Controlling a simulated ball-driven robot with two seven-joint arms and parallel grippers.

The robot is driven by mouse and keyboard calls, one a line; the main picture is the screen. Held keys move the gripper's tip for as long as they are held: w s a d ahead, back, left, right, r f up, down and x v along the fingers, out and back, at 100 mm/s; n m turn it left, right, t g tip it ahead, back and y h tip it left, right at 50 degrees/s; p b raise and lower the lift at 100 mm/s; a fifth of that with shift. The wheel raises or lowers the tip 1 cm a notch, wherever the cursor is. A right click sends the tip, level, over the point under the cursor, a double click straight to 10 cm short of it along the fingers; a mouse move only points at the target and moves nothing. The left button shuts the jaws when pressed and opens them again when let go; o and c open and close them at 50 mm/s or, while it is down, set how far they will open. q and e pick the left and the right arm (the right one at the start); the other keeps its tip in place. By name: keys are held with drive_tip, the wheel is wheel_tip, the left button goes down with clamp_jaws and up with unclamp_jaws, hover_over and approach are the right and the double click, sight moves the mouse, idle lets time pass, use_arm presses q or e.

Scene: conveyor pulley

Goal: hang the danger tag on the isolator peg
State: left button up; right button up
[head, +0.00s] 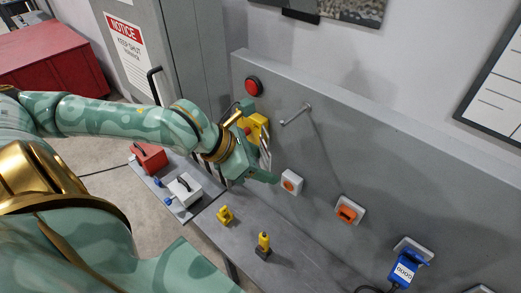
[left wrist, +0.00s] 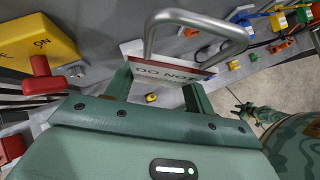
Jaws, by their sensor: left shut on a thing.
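The yellow isolator box (head: 259,123) with a red handle (left wrist: 43,80) is partly hidden behind my gripper. A metal peg (head: 296,115) sticks out of the panel to its right, apart from the tag. My right gripper is not in view.
A red button (head: 253,85) is above the isolator. Small yellow parts (head: 226,216) stand on the grey bench (head: 290,262). Red and white boxes (head: 184,189) stand left.

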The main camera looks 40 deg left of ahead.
use_arm(q)
drive_tip(key=shift+w+f, duration=0.1)
drive_tip(key=shift+w, duration=1.3)
drive_tip(key=w+f, duration=0.1)
drive_tip(key=w, duration=0.5)
drive_tip(key=shift+d+p, duration=0.25)
drive_tip(key=shift+p, duration=0.15)
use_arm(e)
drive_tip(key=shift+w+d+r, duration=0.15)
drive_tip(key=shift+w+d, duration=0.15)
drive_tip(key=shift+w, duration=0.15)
use_arm(q)
drive_tip(key=shift+f, duration=0.1)
drive_tip(key=o, duration=1)
drive_tip(key=shift+s, duration=0.1)
